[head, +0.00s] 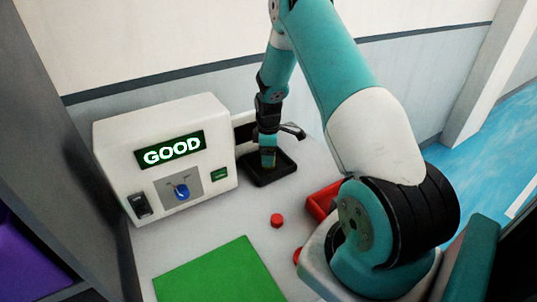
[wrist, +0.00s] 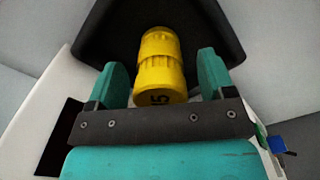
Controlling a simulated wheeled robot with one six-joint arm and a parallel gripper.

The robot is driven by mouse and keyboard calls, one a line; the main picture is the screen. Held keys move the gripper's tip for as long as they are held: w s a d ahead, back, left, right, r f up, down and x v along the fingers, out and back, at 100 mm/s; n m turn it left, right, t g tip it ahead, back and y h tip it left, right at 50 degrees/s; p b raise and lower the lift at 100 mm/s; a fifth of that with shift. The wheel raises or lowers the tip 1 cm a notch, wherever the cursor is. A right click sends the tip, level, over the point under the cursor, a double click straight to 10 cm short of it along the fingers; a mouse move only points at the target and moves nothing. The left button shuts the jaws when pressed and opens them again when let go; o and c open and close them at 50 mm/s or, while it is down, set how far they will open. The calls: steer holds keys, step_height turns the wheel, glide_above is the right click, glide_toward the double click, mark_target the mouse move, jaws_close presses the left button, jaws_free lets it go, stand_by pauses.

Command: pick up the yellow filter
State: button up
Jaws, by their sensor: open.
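The yellow filter (wrist: 162,66) shows in the wrist view as a ribbed yellow cylinder with dark marks on its near end. It is at the black tray (wrist: 95,45), which also shows in the head view (head: 287,171). My gripper (wrist: 164,74) is open, with one teal finger on each side of the filter. Gaps show between the fingers and the filter. In the head view my gripper (head: 267,157) points down at the tray, and I cannot make out the filter there.
A white tester (head: 112,145) with a lit "GOOD" display stands left of the tray. A red button (head: 277,220), a green mat (head: 220,275) and a red bin (head: 318,203) are nearer. A wall is close behind the tray.

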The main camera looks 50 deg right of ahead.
steer(key=shift+f, duration=0.45)
steer(key=shift+c, duration=0.2)
steer(key=c, duration=1.1)
steer(key=shift+o, duration=0.2)
steer(key=shift+r, duration=0.15)
